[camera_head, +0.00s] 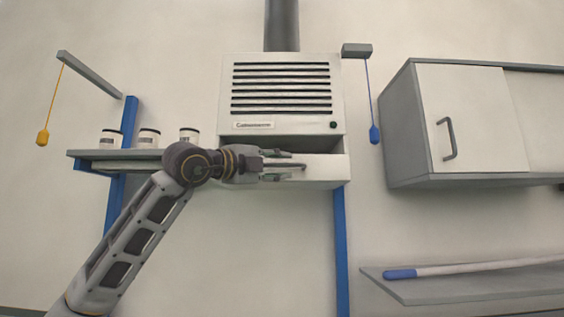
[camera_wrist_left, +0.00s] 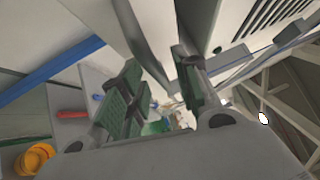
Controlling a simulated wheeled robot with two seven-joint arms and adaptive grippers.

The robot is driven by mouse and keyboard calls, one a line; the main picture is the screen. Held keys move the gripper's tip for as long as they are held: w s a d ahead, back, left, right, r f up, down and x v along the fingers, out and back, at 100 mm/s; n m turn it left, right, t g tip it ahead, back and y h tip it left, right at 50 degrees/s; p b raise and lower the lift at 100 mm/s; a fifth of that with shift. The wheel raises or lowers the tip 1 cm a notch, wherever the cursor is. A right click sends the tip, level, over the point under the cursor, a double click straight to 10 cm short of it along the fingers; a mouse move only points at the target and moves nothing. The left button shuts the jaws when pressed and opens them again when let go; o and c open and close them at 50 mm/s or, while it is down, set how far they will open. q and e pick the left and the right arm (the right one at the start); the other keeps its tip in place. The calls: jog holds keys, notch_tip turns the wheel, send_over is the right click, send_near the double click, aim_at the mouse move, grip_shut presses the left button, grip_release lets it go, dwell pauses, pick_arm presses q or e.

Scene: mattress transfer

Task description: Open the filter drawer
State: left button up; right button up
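The white vented unit (camera_head: 282,125) hangs on the wall in the head view. Its drawer (camera_head: 325,172) at the bottom stands partly out, with a dark gap above its front. A grey bar handle (camera_head: 300,166) is on the drawer front, partly hidden by my left gripper (camera_head: 287,165). The gripper's two fingers lie above and below the handle. In the left wrist view the fingers (camera_wrist_left: 158,90) are spread apart, with the grey handle bar (camera_wrist_left: 143,38) running between them. I see gaps beside the bar, so the fingers look open around it. My right gripper is out of view.
A shelf (camera_head: 85,155) with several white jars is left of the unit. Pull cords with a yellow handle (camera_head: 42,138) and a blue handle (camera_head: 375,134) hang on either side. A wall cabinet (camera_head: 470,115) and a lower shelf with a rod (camera_head: 485,267) are at right.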

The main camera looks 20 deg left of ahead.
pick_arm(q)
jog(key=shift+w+d+r, duration=0.1)
jog(key=shift+w+d, duration=0.25)
jog(key=shift+w, duration=0.3)
grip_shut()
